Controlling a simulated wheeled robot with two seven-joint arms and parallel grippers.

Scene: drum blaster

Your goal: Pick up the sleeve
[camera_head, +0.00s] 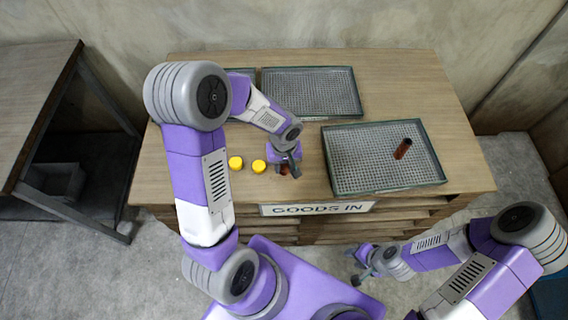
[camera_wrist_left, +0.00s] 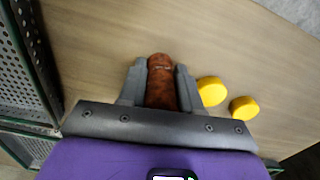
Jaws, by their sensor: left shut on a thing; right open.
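A reddish-brown cylinder, which looks like the sleeve (camera_wrist_left: 161,82), is between the two fingers of my left gripper (camera_wrist_left: 160,88) in the left wrist view. The fingers are shut on it, one on each side, and its rounded end shows between them. In the head view my left gripper (camera_head: 288,167) is low over the front middle of the wooden table (camera_head: 400,85), and only a small dark red part of the sleeve (camera_head: 284,170) shows beneath it. I cannot tell whether the sleeve touches the table. My right gripper (camera_head: 354,266) is open and empty, in front of the table.
Two yellow round pieces (camera_head: 236,163) (camera_head: 258,166) are on the table left of my left gripper. A mesh tray (camera_head: 345,180) at the right holds a dark brown cylinder (camera_head: 403,149). Another mesh tray (camera_head: 310,90) behind is empty. A "GOODS IN" sign (camera_head: 318,208) is on the front edge.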

